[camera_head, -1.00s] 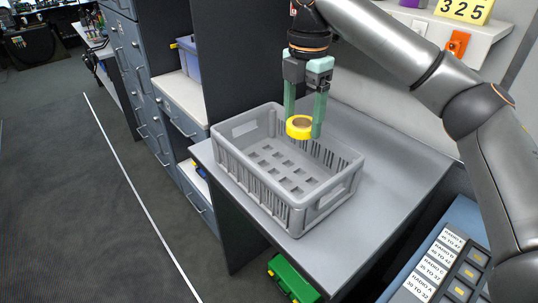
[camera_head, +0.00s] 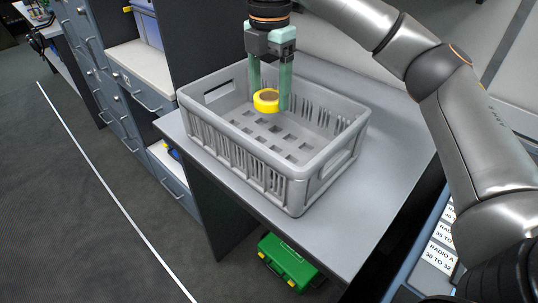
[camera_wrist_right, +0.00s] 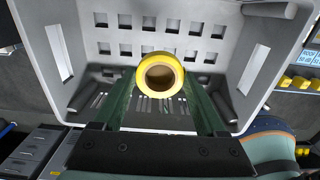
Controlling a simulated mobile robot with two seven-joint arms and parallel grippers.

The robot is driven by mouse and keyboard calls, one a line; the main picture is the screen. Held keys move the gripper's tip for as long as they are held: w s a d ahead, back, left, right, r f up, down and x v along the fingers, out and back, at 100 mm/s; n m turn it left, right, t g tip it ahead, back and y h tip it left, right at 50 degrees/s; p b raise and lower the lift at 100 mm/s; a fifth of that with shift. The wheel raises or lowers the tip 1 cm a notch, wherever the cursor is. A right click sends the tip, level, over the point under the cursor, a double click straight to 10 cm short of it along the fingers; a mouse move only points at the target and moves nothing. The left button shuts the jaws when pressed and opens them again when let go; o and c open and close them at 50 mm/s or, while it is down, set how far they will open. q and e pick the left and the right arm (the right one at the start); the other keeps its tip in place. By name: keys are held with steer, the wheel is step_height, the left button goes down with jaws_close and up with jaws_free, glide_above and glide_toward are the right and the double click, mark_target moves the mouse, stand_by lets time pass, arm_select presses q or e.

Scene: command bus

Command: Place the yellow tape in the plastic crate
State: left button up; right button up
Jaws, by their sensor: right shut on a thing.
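The yellow tape (camera_head: 266,100) is a small roll held between the green fingers of my right gripper (camera_head: 270,98). The gripper is shut on it and points down over the grey plastic crate (camera_head: 235,160). In the head view the tape appears within the crate's outline, near its far wall; its exact height above the crate floor is hard to tell. In the right wrist view the tape (camera_wrist_right: 161,74) sits between the fingertips with the crate's slotted floor and walls (camera_wrist_right: 222,62) beyond it. The crate looks empty. My left gripper is not in view.
The crate stands on a grey desk (camera_head: 375,205), with bare desk to its right. A green box (camera_head: 287,262) sits on the floor below the desk's front edge. Drawer cabinets (camera_head: 140,95) stand at left. A labelled panel (camera_head: 440,245) lies at lower right.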

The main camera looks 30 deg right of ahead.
steer(key=b, duration=0.2)
glide_above(269, 144)
step_height(269, 144, down, 6)
steer(key=shift+r, duration=0.15)
steer(key=shift+f, duration=0.6)
step_height(269, 144, down, 4)
steer(key=shift+r, duration=0.35)
steer(key=o, duration=1.3)
